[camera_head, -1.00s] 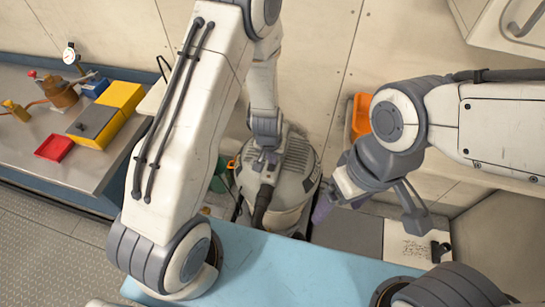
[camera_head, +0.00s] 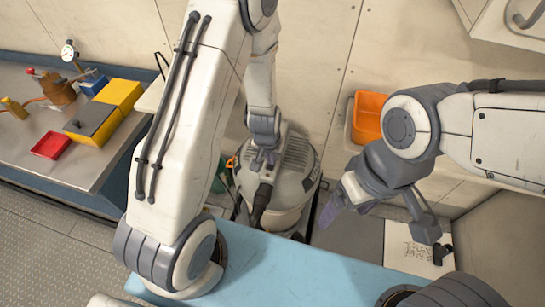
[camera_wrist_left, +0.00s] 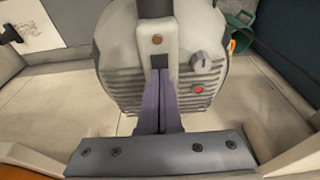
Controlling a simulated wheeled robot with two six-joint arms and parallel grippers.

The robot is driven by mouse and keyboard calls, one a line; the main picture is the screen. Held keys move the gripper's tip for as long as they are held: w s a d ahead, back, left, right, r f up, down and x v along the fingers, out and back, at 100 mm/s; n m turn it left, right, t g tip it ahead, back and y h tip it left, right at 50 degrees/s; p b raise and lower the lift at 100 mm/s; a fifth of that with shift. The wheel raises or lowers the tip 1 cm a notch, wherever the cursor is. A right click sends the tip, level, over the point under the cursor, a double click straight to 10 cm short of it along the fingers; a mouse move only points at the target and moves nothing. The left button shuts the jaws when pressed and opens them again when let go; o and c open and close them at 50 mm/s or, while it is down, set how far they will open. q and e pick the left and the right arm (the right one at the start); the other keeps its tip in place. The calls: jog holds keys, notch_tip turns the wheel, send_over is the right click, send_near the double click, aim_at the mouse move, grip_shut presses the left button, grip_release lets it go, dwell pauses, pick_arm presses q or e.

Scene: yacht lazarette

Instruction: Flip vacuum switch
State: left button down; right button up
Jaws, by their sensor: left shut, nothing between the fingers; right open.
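The vacuum (camera_head: 298,175), a grey and white canister, stands on the floor behind the blue surface. In the left wrist view its body (camera_wrist_left: 115,40) fills the middle. It has a grey knob (camera_wrist_left: 202,60), a red button (camera_wrist_left: 198,88) and a small dark square part (camera_wrist_left: 159,61); I cannot tell which is the switch. My left gripper (camera_head: 262,162) is shut and empty over the vacuum. In the wrist view its fingertips (camera_wrist_left: 160,72) end at the dark square; contact is unclear. My right gripper (camera_head: 376,218) is open and empty, right of the vacuum.
An orange bin (camera_head: 368,115) is by the wall behind my right arm. A workbench (camera_head: 25,150) at left holds a red tray (camera_head: 51,145), yellow boxes (camera_head: 121,94) and a gauge (camera_head: 68,50). The blue surface (camera_head: 290,265) is clear in front.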

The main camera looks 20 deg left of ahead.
pick_arm(q)
jog(key=shift+s, duration=0.45)
jog(key=shift+r, duration=0.1)
jog(key=shift+r+p, duration=0.3)
jog(key=p+v, duration=0.3)
jog(key=v, duration=0.1)
jog(key=shift+d+r+p, duration=0.1)
jog(key=shift+p, duration=0.3)
jog(key=p+v, duration=0.4)
jog(key=v, duration=0.5)
jog(key=shift+p, duration=0.35)
jog(key=shift+s, duration=0.15)
